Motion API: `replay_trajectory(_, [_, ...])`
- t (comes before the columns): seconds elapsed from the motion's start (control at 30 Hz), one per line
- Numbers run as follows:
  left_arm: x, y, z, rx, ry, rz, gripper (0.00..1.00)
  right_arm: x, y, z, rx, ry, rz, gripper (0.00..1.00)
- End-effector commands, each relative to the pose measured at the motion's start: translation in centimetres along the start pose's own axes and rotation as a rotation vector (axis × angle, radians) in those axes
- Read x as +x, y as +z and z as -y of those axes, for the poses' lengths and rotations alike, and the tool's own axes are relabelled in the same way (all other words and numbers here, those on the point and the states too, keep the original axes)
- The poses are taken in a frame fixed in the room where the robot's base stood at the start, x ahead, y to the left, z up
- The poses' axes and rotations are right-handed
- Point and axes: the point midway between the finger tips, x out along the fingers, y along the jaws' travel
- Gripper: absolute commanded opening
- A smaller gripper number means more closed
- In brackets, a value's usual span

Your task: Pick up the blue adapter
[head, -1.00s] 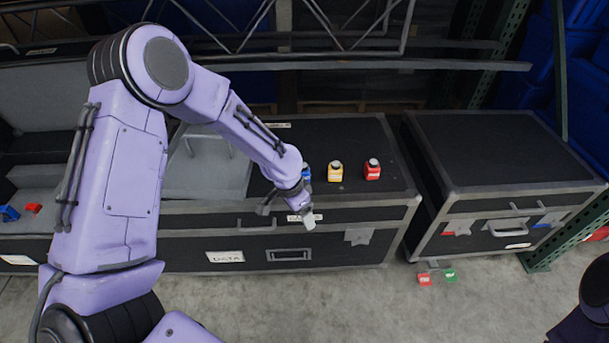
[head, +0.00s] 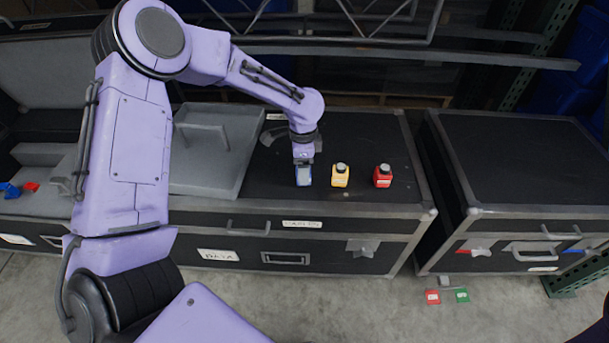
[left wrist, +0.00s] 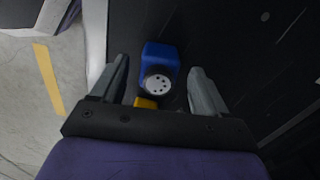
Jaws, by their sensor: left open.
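The blue adapter (head: 303,178) stands on the black case top, at the left end of a row of three, partly hidden by my left gripper (head: 303,158) in the head view. In the left wrist view the blue adapter (left wrist: 161,56) shows a grey round face with dark holes. It lies between the two spread fingers of my open left gripper (left wrist: 159,72), with a visible gap on each side. My right gripper is not in view.
A yellow adapter (head: 340,176) and a red adapter (head: 383,177) stand to the right on the same case (head: 340,210). A grey open lid or tray (head: 200,180) lies to the left. Another black case (head: 515,160) stands at right, past a gap.

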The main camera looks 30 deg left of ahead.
Motion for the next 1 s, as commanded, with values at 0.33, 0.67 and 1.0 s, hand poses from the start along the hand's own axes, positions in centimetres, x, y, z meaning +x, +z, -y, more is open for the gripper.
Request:
replay_trajectory(0.33, [2.6,-0.2,-0.1,0.004,-0.002,-0.001,0.74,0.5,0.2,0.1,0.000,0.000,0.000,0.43])
replay_trajectory(0.67, [2.5,-0.3,-0.1,0.004,-0.002,-0.001,0.16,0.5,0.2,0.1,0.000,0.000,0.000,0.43])
replay_trajectory(1.0, [1.1,-0.3,0.0,0.004,-0.004,-0.002,0.16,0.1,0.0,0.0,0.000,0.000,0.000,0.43])
